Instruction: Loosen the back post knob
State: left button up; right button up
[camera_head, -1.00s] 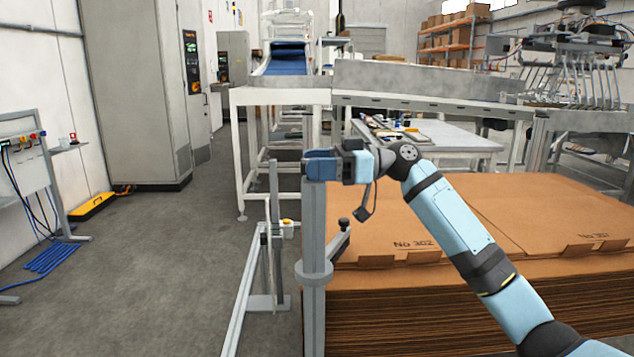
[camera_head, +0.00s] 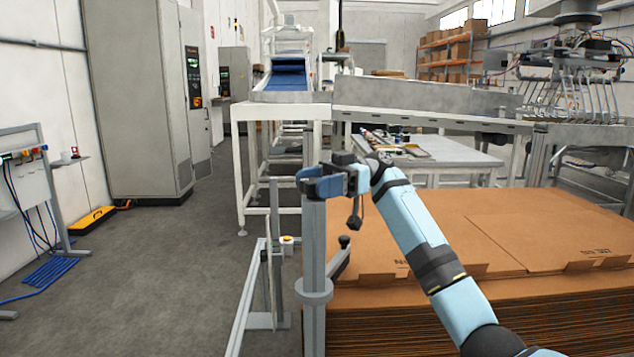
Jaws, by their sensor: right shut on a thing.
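A grey upright post (camera_head: 314,245) with a round collar stands in front of me, at the left edge of the cardboard stack. My right gripper (camera_head: 312,182), with blue fingers, reaches in from the right and is shut at the post's top. The back post knob is hidden between the fingers, so I cannot see its shape. A small black knob (camera_head: 344,241) sits on a grey side arm to the right of the post, apart from the gripper. My left gripper is not in view.
The stack of flat brown cardboard (camera_head: 440,270) fills the lower right. A thin grey upright (camera_head: 275,220) and a rail (camera_head: 246,300) stand left of the post. A cluttered table (camera_head: 440,155) and a conveyor (camera_head: 420,98) lie behind.

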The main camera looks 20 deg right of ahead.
dwell(0.3)
jog(key=o, duration=0.9)
jog(key=shift+w+d, duration=0.15)
jog(key=shift+d, duration=0.2)
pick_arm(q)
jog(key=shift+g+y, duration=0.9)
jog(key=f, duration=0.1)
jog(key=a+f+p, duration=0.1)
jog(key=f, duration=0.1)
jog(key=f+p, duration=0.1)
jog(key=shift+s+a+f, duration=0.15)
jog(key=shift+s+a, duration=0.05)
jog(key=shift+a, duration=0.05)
pick_arm(e)
jog(key=v, duration=1.3)
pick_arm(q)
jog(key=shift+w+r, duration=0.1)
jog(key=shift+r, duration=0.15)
